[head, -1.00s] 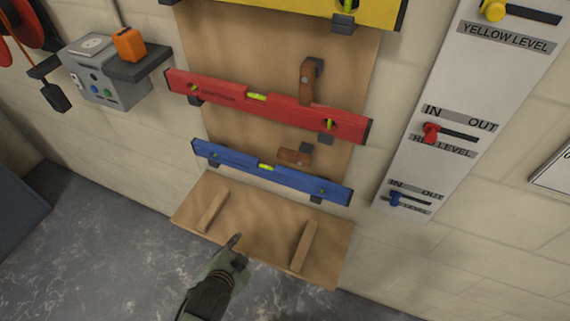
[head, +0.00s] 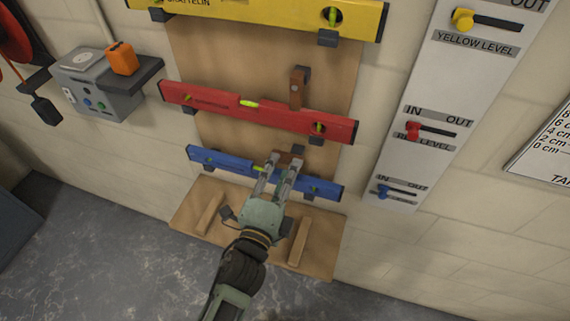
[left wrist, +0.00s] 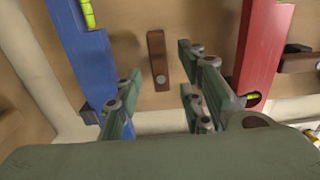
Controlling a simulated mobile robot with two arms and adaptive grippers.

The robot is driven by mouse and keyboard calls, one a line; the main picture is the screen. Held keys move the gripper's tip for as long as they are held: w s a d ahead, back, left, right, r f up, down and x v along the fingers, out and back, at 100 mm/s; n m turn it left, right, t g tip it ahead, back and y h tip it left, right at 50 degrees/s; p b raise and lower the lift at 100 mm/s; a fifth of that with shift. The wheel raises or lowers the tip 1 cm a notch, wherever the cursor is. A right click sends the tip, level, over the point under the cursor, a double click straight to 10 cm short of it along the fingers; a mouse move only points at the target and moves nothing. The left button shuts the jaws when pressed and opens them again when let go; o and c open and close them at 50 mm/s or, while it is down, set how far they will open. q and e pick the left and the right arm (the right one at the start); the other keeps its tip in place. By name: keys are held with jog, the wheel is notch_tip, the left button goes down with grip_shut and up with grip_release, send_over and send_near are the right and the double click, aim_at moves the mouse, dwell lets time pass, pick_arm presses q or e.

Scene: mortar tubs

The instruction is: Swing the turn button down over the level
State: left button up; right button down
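The blue level (head: 222,162) rests on its brackets low on the wooden board. Its brown turn button (head: 288,151) lies sideways just above it, partly hidden by my left gripper (head: 284,161). In the left wrist view the turn button (left wrist: 158,60) runs parallel to the blue level (left wrist: 83,50) and is clear of it. My left gripper (left wrist: 160,85) is open, with its fingers spread either side of the button and apart from it. My right gripper is out of view.
A yellow level (head: 270,14) hangs at the top. Below the blue level a wooden shelf (head: 185,218) with two strips juts out. A white panel (head: 405,95) with sliders stands to the right. A grey box (head: 97,90) is on the left wall.

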pick_arm(q)
jog(key=shift+x, duration=0.95)
jog(key=shift+c, duration=0.4)
grip_shut()
